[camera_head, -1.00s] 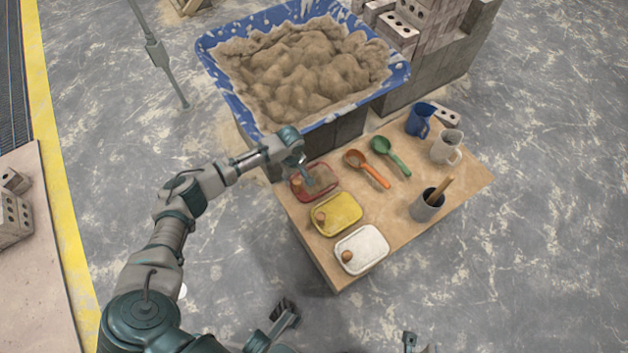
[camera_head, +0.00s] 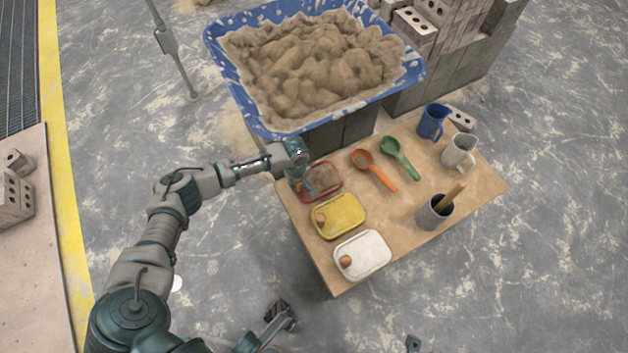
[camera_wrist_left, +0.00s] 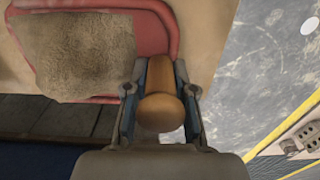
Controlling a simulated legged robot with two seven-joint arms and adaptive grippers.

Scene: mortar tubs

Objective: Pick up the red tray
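My left gripper (camera_head: 299,185) is at the tray's left end and hides the handle in the head view. In the left wrist view its fingers (camera_wrist_left: 160,75) sit close on both sides of the handle and appear shut on it. The tray looks flat on the table.
A yellow tray (camera_head: 345,222) and a white tray (camera_head: 372,262) lie in front on the table (camera_head: 415,193). Orange (camera_head: 380,178) and green (camera_head: 402,160) scoops lie to the right. A blue tub (camera_head: 222,75) of mortar stands behind. Mugs and a grey cup (camera_head: 432,218) stand right.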

